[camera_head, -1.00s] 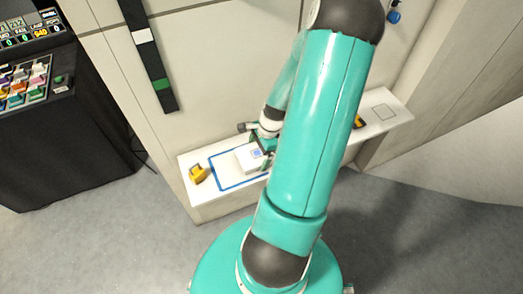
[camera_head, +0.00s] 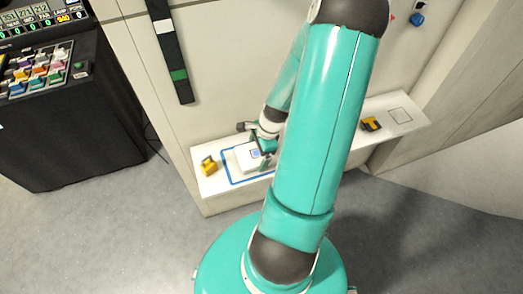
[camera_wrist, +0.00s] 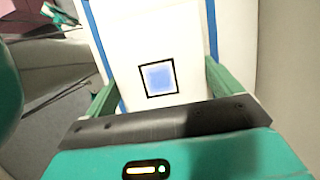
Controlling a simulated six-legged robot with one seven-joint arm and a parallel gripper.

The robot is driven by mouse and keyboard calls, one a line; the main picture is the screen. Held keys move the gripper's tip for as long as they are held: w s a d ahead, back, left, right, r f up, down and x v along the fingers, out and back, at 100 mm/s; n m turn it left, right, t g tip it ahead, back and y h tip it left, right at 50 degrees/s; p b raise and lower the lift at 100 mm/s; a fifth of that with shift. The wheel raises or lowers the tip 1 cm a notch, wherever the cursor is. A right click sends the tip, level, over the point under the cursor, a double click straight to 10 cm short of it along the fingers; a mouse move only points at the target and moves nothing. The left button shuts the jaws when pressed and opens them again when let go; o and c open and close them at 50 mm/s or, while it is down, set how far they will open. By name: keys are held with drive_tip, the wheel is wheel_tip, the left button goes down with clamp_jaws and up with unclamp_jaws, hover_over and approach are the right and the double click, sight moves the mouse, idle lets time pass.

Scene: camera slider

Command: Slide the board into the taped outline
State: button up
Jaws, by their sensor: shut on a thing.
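The white board (camera_head: 242,160), with a dark-framed blue square on top, lies on the white shelf in the head view. In the wrist view the board (camera_wrist: 130,30) fills the middle, with blue tape strips along its left and right sides. The blue taped outline (camera_head: 228,172) shows its left part in the head view, with white surface between its left edge and the board. My arm hides its right part. My gripper (camera_head: 264,153) is at the board's right end. In the wrist view my gripper (camera_wrist: 161,80) has its green fingers on either side of the board, shut on it.
A yellow object (camera_head: 209,165) stands on the shelf left of the outline. Another yellow and black object (camera_head: 371,124) and a thin dark square outline (camera_head: 400,116) are on the shelf's right part.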

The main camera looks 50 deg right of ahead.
sight(251, 155)
drive_tip(key=shift+w+a, duration=0.3)
drive_tip(key=shift+a, duration=0.2)
drive_tip(key=shift+w+a, duration=0.3)
drive_tip(key=shift+a, duration=0.2)
drive_tip(key=o, duration=1.4)
drive_tip(key=shift+r, duration=0.15)
drive_tip(key=shift+r, duration=3.4)
drive_tip(key=v, duration=1.3)
drive_tip(key=shift+r, duration=0.4)
